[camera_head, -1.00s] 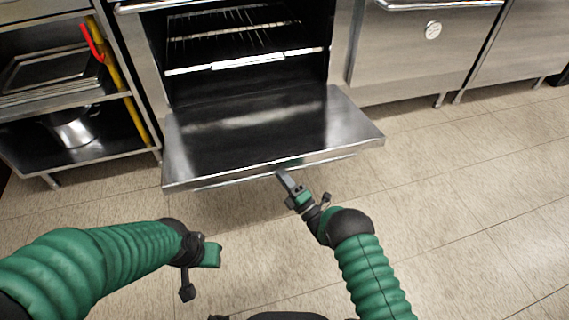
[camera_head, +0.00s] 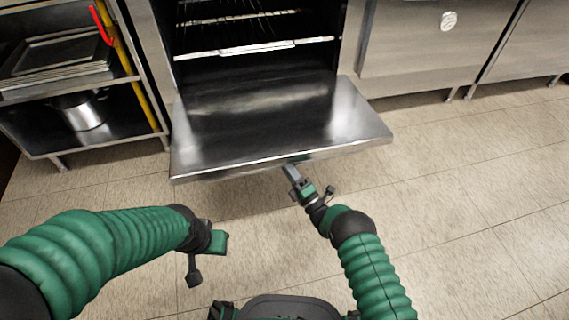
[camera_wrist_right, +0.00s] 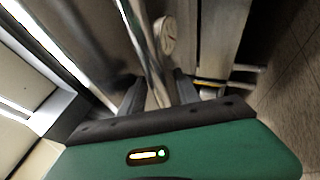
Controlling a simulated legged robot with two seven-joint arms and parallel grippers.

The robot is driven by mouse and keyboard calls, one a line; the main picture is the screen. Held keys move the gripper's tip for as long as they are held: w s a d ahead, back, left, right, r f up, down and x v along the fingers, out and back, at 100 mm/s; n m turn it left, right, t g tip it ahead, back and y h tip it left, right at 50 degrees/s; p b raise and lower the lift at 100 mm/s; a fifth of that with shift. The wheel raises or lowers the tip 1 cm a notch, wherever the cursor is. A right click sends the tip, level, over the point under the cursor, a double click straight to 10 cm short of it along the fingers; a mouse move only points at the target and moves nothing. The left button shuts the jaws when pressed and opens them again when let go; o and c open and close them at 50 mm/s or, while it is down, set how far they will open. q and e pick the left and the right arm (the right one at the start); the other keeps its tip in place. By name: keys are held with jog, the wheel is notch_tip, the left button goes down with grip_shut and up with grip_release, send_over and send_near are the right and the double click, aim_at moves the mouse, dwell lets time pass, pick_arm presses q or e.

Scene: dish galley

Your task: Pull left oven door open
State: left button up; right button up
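The left oven door (camera_head: 280,115) is swung down, close to level, in front of the dark oven opening (camera_head: 255,65). My right gripper (camera_head: 290,172) is at the door's front edge, right of its middle. In the right wrist view, a shiny bar (camera_wrist_right: 143,45) runs between the two dark fingers of my right gripper (camera_wrist_right: 160,92). The fingers stand apart on either side of it; I cannot tell whether they touch it.
A steel shelf (camera_head: 75,90) with trays and a pot (camera_head: 80,112) stands at the left, with a yellow pole (camera_head: 135,80) beside it. A closed steel oven front (camera_head: 425,50) with a round dial is at the right. The tiled floor (camera_head: 470,210) is clear.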

jog(key=p+v, duration=0.7)
jog(key=v, duration=1)
jog(key=shift+w+f, duration=0.1)
jog(key=shift+f, duration=0.05)
